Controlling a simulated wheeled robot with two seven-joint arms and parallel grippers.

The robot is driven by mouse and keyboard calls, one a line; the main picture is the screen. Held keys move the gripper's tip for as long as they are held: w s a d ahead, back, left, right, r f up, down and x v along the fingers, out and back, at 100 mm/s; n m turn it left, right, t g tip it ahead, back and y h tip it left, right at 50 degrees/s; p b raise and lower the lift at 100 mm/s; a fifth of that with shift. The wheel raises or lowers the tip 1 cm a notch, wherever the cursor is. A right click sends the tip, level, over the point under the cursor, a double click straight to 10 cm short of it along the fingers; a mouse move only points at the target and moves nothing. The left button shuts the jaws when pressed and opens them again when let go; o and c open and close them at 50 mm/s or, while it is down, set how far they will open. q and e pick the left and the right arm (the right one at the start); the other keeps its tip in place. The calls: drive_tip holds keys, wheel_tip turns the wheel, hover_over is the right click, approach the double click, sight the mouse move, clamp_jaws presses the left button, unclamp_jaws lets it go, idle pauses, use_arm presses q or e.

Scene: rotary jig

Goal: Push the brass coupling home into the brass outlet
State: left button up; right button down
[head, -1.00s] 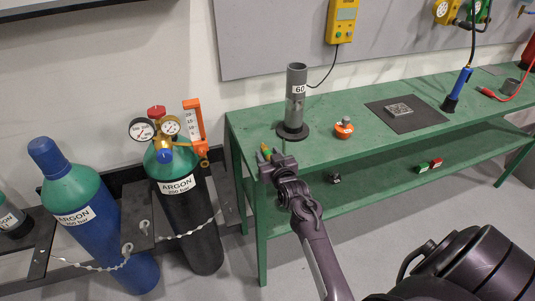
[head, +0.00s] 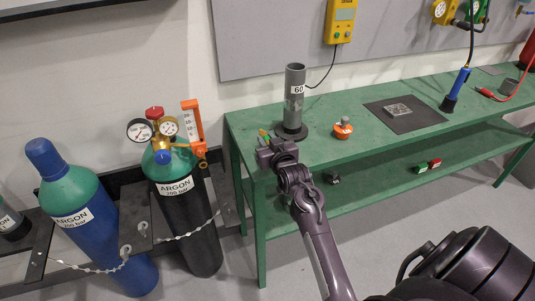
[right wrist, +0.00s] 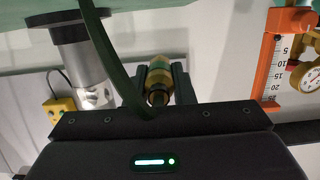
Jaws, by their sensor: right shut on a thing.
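My right gripper (head: 268,145) is shut on the brass coupling (right wrist: 159,78), which sits between its two fingers (right wrist: 157,82) in the right wrist view. A dark green curved band (right wrist: 103,45), seemingly a hose, crosses the right wrist view close to the camera. The brass outlet seems to be the small fitting (head: 203,163) under the orange flowmeter (head: 193,122) on the argon regulator, left of and apart from my gripper; its mouth cannot be made out. My left gripper is out of view.
The green bench (head: 362,155) lies behind and right of my right gripper. A grey tube marked 60 (head: 294,105) stands near its left end, with an orange object (head: 343,129) beside it. Chained argon cylinders (head: 182,222) stand at left. Space between cylinder and bench is narrow.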

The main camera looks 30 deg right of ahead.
wheel_tip(320, 180, up, 13)
drive_tip(key=b, duration=0.1)
drive_tip(key=s+a+f+m+b, duration=0.1)
drive_tip(key=a+f+b, duration=0.3)
drive_tip(key=a+f, duration=0.6)
drive_tip(key=s+a+f+m+y+b, duration=0.1)
drive_tip(key=a+f+m+b, duration=0.3)
drive_tip(key=a+f, duration=0.6)
wheel_tip(320, 180, down, 2)
drive_tip(key=shift+s+a+t+b, duration=0.3)
drive_tip(key=shift+s+a+b, duration=0.05)
drive_tip(key=w, duration=0.2)
drive_tip(key=w+d+b, duration=0.1)
drive_tip(key=w, duration=0.2)
drive_tip(key=shift+w+d, duration=0.2)
drive_tip(key=shift+w, duration=0.1)
drive_tip(key=shift+p, duration=0.7)
idle(0.5)
